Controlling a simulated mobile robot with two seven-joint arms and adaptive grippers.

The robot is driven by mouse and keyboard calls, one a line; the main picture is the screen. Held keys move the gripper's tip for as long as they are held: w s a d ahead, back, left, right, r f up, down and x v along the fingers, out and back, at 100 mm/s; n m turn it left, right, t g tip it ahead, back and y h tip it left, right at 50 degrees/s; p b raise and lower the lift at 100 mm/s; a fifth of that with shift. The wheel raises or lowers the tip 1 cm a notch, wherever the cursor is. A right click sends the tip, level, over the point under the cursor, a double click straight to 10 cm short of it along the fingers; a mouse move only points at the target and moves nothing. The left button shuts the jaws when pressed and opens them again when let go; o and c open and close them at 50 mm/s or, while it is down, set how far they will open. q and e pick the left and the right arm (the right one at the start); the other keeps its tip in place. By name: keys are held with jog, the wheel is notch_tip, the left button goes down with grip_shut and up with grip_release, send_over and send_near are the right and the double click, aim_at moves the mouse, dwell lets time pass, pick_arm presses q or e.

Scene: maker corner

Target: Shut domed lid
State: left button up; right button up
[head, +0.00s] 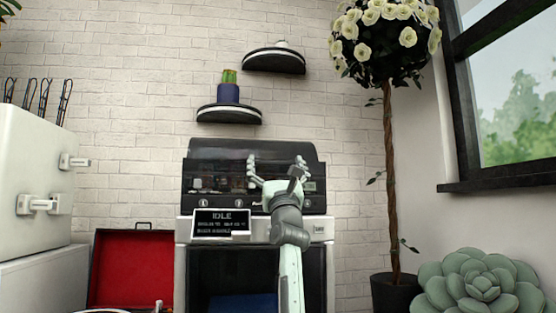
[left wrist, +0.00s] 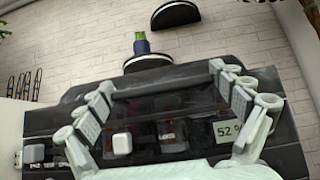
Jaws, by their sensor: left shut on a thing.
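The domed lid (head: 225,152) is dark with a clear window and stands above the white front of a machine (head: 318,229). It fills much of the left wrist view, with a dark bar (left wrist: 165,86) across it. My left gripper (head: 276,163) is in front of the lid. In the left wrist view its fingers (left wrist: 162,84) are at the two ends of the bar, shut on it. How far the lid is open is hard to tell. My right gripper is not in view.
A sign reading IDLE (head: 221,222) is on the machine's front. A red open case (head: 133,262) lies left, by a white cabinet (head: 35,175). A potted flower tree (head: 388,150) and large succulent (head: 482,285) stand right. Two wall shelves (head: 229,115) (head: 274,62) hang above.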

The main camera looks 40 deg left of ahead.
pick_arm(q)
jog(key=shift+w+a+f, duration=0.1)
jog(key=shift+w+f, duration=0.05)
jog(key=shift+f, duration=0.5)
jog(key=o, duration=1.2)
jog(key=shift+o, duration=0.7)
jog(key=shift+a+f, duration=0.1)
jog(key=shift+r, duration=0.25)
jog(key=v, duration=1.2)
jog(key=shift+s, duration=0.2)
